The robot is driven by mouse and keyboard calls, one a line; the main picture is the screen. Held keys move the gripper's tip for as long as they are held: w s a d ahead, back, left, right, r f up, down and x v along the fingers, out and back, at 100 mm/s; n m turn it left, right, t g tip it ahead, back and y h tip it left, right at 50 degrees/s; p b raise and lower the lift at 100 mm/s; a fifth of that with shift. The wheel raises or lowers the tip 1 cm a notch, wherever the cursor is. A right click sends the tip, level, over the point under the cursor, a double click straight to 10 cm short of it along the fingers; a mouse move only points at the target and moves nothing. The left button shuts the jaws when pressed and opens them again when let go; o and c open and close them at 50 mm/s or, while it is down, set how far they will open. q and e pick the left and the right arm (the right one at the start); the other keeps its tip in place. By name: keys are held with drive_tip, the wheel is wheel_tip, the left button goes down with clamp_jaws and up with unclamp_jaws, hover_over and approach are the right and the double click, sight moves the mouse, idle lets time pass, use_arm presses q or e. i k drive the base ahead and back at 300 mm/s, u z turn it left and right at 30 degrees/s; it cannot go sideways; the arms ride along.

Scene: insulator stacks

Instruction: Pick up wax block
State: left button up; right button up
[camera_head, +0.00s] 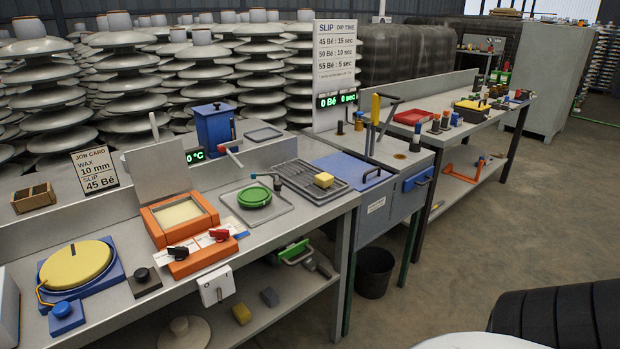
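A small yellow block (323,180) sits on the grey ribbed tray (296,174) at the right end of the near bench. An orange square box (155,229) on the bench holds a pale yellow surface (180,213). Neither of my grippers is in view.
The near bench (300,219) also holds a yellow disc (76,265), a green round dish (254,197) and a blue container (214,126). A black bin (374,272) stands on the floor by the blue-topped station.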

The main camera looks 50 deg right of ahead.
sight(324, 180)
drive_tip(key=z, duration=2.95)
drive_tip(key=i, duration=1.4)
drive_tip(key=u, duration=3)
